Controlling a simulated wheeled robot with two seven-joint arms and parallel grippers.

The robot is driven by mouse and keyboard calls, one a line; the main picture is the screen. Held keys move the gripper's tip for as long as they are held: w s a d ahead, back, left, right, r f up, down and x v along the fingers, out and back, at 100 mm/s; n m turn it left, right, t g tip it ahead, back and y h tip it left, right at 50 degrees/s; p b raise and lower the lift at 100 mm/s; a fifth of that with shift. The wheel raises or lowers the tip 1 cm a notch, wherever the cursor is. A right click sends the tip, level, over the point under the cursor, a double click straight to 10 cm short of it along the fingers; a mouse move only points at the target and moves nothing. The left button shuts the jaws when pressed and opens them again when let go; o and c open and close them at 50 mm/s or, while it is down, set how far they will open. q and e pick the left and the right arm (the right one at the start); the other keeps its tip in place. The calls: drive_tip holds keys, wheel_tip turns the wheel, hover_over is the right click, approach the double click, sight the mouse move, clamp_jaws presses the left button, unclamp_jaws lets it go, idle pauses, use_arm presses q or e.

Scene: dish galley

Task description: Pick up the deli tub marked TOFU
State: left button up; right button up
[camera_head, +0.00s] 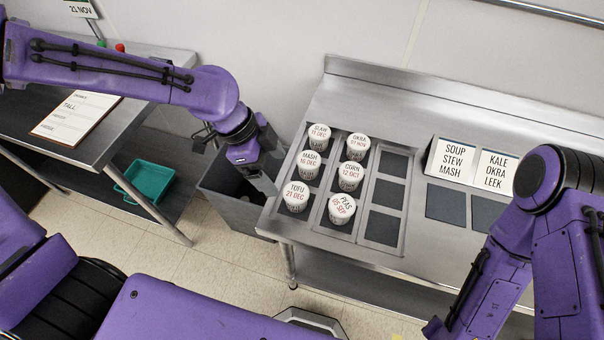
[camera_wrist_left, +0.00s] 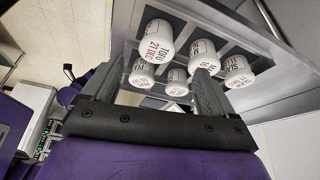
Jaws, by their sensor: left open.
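The deli tub marked TOFU 21 DEC (camera_head: 296,197) is white and stands upright in the front left slot of a rack on the steel counter. My left gripper (camera_head: 268,182) is open and empty, just left of the counter's edge and a little apart from this tub. In the left wrist view, the TOFU tub (camera_wrist_left: 157,41) appears beyond and between the two spread fingers of my left gripper (camera_wrist_left: 165,72).
Close by stand tubs marked MASH (camera_head: 309,164), PEAS (camera_head: 341,208), CORN (camera_head: 351,175), SLAW (camera_head: 319,137) and OKRA (camera_head: 357,146). The rack's right column (camera_head: 383,228) is empty. Two label cards (camera_head: 454,160) stand farther right. A grey bin (camera_head: 228,205) is below my left gripper.

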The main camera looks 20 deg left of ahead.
sight(295, 192)
use_arm(q)
drive_tip(key=x, duration=0.5)
drive_tip(key=shift+s+d+f, duration=0.1)
drive_tip(key=shift+s+d, duration=0.05)
drive_tip(key=shift+s, duration=0.05)
drive_tip(key=x, duration=0.5)
drive_tip(key=shift+w+d+p, duration=0.15)
drive_tip(key=shift+d+p, duration=0.15)
drive_tip(key=shift+d, duration=0.15)
drive_tip(key=shift+a, duration=0.1)
drive_tip(key=c, duration=1)
